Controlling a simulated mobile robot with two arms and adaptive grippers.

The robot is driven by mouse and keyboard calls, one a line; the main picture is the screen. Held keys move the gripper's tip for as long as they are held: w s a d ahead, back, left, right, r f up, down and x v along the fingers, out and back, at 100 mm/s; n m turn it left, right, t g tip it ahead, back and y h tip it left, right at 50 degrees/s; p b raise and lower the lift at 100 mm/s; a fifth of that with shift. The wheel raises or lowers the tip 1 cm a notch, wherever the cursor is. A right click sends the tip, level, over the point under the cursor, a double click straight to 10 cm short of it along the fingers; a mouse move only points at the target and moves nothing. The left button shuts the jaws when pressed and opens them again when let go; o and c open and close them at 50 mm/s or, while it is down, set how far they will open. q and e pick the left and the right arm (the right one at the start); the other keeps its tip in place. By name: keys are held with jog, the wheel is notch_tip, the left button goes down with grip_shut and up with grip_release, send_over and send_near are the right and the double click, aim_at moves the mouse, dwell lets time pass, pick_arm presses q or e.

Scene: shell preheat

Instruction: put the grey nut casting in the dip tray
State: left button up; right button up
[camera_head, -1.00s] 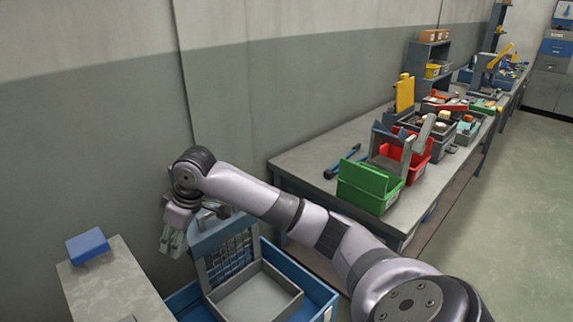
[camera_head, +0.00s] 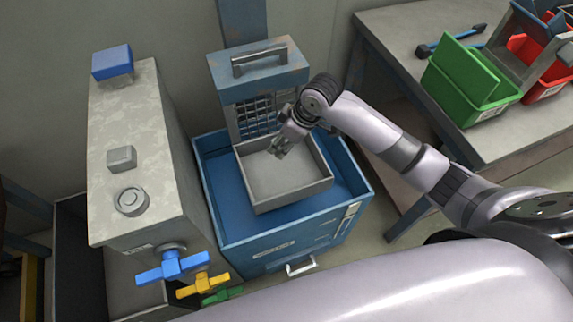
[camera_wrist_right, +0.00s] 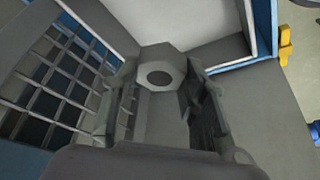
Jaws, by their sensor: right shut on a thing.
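The grey nut casting (camera_wrist_right: 161,76) is a six-sided piece with a round hole. In the right wrist view it sits between the two fingers of my right gripper (camera_wrist_right: 158,108), which is shut on it. In the head view my right gripper (camera_head: 279,149) points down over the back part of a square grey tray (camera_head: 296,195), which I take for the dip tray. The nut cannot be made out clearly there. I cannot tell how far it is above the tray floor. My left gripper is not in view.
The tray stands in a blue cabinet (camera_head: 225,213), with a wire mesh (camera_head: 250,118) and handled hood behind. A grey bench (camera_head: 112,205) at left carries a blue block (camera_head: 112,62), a grey block (camera_head: 121,158) and a round grey ring (camera_head: 131,201). Green bins (camera_head: 470,82) stand at right.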

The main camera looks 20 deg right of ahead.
send_over(280, 171)
jog(key=s, duration=0.1)
jog(key=f, duration=0.5)
jog(key=d+f, duration=0.1)
jog(key=f, duration=0.2)
jog(key=shift+b, duration=0.35)
jog(key=shift+a+f, duration=0.1)
jog(key=shift+f, duration=0.55)
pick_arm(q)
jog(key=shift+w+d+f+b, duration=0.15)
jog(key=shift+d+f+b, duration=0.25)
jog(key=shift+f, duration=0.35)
pick_arm(e)
jog(key=shift+f, duration=1.8)
jog(key=shift+f, duration=0.15)
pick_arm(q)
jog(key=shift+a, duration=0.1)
pick_arm(e)
jog(key=o, duration=1.3)
